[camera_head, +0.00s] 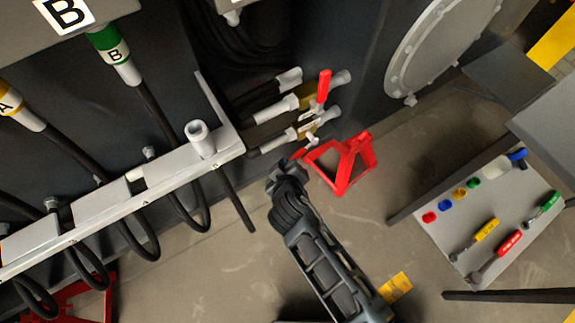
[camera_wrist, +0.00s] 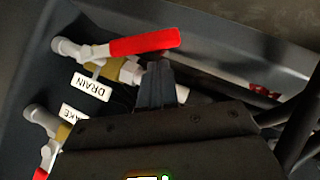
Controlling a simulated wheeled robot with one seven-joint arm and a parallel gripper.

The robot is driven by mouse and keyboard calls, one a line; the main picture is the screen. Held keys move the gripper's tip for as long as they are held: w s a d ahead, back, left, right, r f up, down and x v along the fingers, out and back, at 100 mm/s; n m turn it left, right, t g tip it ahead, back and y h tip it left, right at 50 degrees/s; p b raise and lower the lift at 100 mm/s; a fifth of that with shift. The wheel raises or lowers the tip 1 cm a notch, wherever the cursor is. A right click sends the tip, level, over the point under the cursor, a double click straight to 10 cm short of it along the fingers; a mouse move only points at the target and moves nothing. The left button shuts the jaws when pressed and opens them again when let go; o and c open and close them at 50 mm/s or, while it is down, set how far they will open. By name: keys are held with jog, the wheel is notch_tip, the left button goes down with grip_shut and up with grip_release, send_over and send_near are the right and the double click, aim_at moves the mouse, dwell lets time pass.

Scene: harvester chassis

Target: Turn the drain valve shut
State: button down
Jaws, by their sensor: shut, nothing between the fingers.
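The drain valve shows in the wrist view, with a red lever (camera_wrist: 145,43), a brass body, pale fittings and a DRAIN label (camera_wrist: 91,86). Its lever lies slanted to its pipe, free end toward the right. My gripper (camera_wrist: 158,65) is shut and empty, its fingertips close beside the lever's free end; I cannot tell if they touch. In the head view my gripper (camera_head: 297,162) is at the lower of two valves, which appears to be the drain valve (camera_head: 304,131). Its lever is mostly hidden there.
The neighbouring valve has a red lever (camera_head: 323,87) pointing up. A red stand (camera_head: 343,165) is close right of my gripper. A grey hose rail (camera_head: 120,195) runs left. A board with tools (camera_head: 495,225) lies right. Floor (camera_head: 215,270) is open lower left.

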jog(key=shift+w+d+f, duration=0.25)
jog(key=shift+d+f, duration=0.05)
jog(key=shift+f, duration=0.4)
jog(key=w+d+f+n+t+h+b, duration=0.3)
jog(key=f+b, duration=0.5)
jog(key=b, duration=1.5)
jog(key=shift+w+d+n+t+h+b, duration=0.15)
jog(key=shift+d+n+t+h+b, duration=0.25)
jog(key=shift+d+n+t, duration=0.65)
jog(key=shift+f+m, duration=0.1)
jog(key=shift+m, duration=0.15)
